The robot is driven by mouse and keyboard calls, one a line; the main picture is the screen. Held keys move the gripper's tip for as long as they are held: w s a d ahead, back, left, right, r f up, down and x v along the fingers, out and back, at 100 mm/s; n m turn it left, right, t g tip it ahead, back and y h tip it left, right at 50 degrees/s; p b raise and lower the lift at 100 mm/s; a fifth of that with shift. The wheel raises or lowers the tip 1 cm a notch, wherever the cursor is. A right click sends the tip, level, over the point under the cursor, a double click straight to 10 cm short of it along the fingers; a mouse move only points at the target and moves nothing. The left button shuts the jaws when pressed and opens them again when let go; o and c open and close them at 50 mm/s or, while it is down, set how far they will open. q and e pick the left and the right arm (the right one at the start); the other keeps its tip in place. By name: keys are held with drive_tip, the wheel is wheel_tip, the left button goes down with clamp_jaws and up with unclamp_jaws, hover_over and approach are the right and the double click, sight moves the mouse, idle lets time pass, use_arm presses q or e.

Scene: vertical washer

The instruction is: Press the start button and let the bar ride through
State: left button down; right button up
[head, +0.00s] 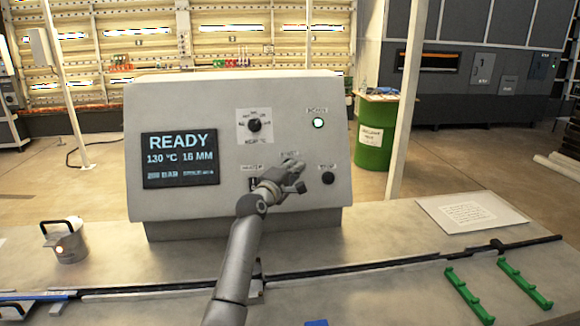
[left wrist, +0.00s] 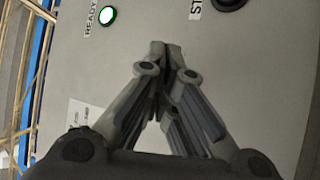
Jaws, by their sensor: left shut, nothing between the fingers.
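A grey control panel (head: 220,110) stands on the table. Its screen (head: 180,158) reads READY, 130 °C, 16 MM. My left gripper (head: 292,178) is shut and empty in front of the panel's lower middle, below a small label that looks like START. The start button is hidden behind it. The left wrist view shows the shut fingertips (left wrist: 165,48) close to the panel face; I cannot tell whether they touch. A dark round button (head: 328,178) sits to the right. A long dark bar or rail (head: 400,264) runs across the table. My right gripper is out of view.
A green-lit ready lamp (head: 318,123) and a black knob (head: 254,125) are on the panel. A metal canister (head: 68,243) stands left. Green racks (head: 468,296) and a paper sheet (head: 470,212) are at right. A blue piece (head: 40,296) lies on the rail's left end.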

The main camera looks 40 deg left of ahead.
use_arm(q)
drive_tip(key=shift+f, duration=0.1)
drive_tip(key=shift+w+a+f+b, duration=0.1)
drive_tip(key=shift+w+a+b, duration=0.15)
drive_tip(key=shift+a+b, duration=0.05)
drive_tip(key=shift+w+a+f+b, duration=0.25)
drive_tip(key=shift+a+b, duration=0.1)
drive_tip(key=shift+b, duration=0.15)
idle(0.8)
drive_tip(key=shift+r, duration=0.1)
drive_tip(key=shift+s+d+r+p, duration=0.3)
drive_tip(key=shift+s+d+p, duration=0.3)
drive_tip(key=shift+p, duration=0.55)
